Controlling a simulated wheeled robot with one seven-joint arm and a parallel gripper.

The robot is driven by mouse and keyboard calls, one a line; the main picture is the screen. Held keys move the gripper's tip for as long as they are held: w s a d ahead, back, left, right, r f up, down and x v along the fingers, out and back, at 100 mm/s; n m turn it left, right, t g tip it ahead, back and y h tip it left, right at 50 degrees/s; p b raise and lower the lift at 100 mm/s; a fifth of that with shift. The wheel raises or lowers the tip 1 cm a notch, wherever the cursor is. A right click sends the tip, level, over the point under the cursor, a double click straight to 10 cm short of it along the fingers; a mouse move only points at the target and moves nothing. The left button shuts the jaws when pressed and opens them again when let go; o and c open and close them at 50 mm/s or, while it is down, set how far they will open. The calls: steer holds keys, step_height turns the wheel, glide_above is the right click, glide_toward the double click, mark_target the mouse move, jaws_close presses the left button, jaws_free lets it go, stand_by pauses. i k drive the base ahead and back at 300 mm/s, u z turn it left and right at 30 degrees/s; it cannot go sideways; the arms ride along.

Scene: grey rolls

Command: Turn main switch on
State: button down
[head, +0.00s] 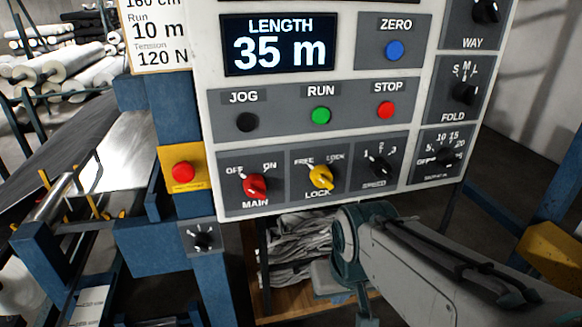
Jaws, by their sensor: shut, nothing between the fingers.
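The main switch (256,187) is a red rotary knob at the lower left of the white and grey control panel (212,150) in the head view. It is labelled MAIN, with OFF at its upper left and ON at its upper right. Its pointer appears turned to the upper left, towards OFF. Nothing touches or covers it. My arm reaches in from the lower right, and its joint shows below the panel. The fingers of my gripper cannot be seen.
A yellow LOCK knob (321,177) sits right of the main switch. JOG, RUN and STOP buttons are above, and the display (279,46) reads LENGTH 35 m. A red button (184,172) on a yellow plate is to the left. The space before the switch looks clear.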

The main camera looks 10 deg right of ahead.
mark_target(253, 184)
steer(key=k, duration=1.25)
steer(key=u, duration=0.7)
steer(key=i, duration=0.8)
